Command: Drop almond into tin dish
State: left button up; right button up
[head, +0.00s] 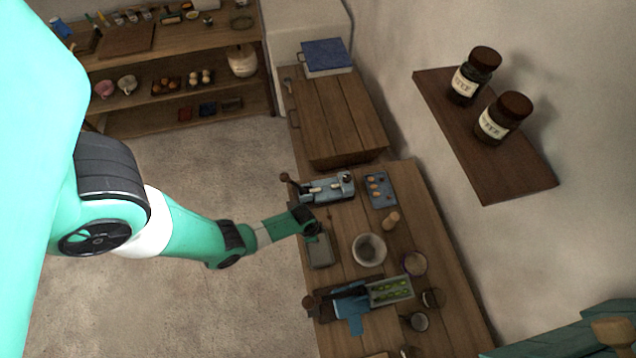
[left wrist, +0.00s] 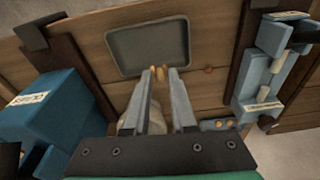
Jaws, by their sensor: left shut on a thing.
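My left gripper (head: 313,230) is above the near edge of the wooden counter, by the tin dish (head: 320,252). In the left wrist view its two fingers (left wrist: 160,74) are shut on a small orange-brown almond (left wrist: 161,75). The fingertips overlap the near rim of the tin dish (left wrist: 120,70), a shallow grey rectangular tray that looks empty. I cannot tell the height of the almond above it. The almond is too small to make out in the head view. My right gripper is not in view.
A blue-grey device (head: 327,189) and a blue tray with small items (head: 380,190) stand behind. A round bowl (head: 369,250) is to the right, and a tray with green items (head: 390,290) is nearer.

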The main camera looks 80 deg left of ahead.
pick_arm(q)
notch_tip(320, 180, down, 3)
jog(key=shift+r+b, duration=0.1)
jog(key=shift+b, duration=0.8)
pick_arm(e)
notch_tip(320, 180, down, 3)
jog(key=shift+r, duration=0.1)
pick_arm(q)
jog(key=o, duration=0.9)
jog(key=shift+w, duration=0.1)
jog(key=shift+r, duration=0.15)
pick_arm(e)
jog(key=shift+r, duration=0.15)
